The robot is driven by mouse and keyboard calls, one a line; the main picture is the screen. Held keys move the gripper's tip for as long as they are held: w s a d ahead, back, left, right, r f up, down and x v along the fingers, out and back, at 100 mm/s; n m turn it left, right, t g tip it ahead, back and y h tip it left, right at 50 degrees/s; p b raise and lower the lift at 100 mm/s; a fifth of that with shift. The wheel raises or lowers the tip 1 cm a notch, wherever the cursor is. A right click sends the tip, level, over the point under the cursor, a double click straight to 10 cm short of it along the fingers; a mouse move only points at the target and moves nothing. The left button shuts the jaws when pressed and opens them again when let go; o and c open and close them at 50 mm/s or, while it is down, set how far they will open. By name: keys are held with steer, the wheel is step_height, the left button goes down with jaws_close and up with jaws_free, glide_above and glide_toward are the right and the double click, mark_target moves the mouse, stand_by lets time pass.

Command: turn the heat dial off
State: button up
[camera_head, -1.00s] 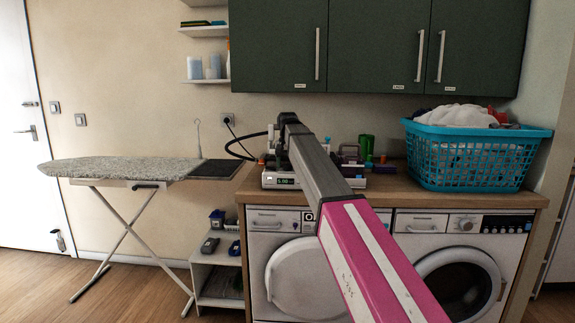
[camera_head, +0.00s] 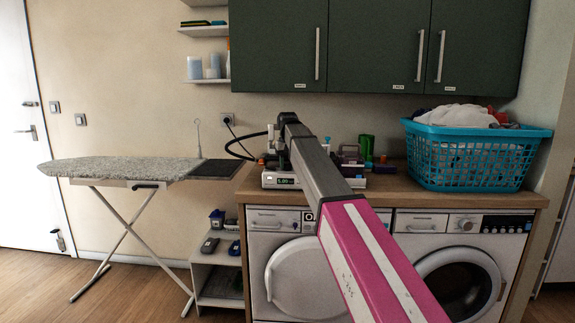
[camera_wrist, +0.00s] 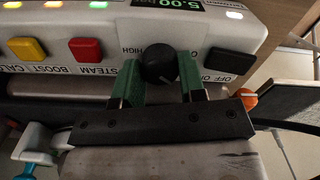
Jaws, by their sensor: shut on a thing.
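The heat dial, a round black knob (camera_wrist: 158,64), sits on the front panel of a white appliance (camera_wrist: 250,32) in the wrist view. My gripper (camera_wrist: 158,80) has its two green fingers shut on the knob, one on each side. The word HIGH is printed to the left of the knob and OFF to its right. In the head view the appliance (camera_head: 270,180) stands on the counter with a lit display. There my arm hides the dial and most of my gripper.
A yellow button (camera_wrist: 27,48), a red button (camera_wrist: 86,50) and a black switch (camera_wrist: 230,61) flank the knob. An orange knob (camera_wrist: 247,98) is at lower right. A blue laundry basket (camera_head: 470,165) stands on the counter (camera_head: 395,185), right of my arm. Dark green cupboards (camera_head: 375,45) hang above.

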steer(key=shift+n, duration=1.2)
steer(key=o, duration=0.9)
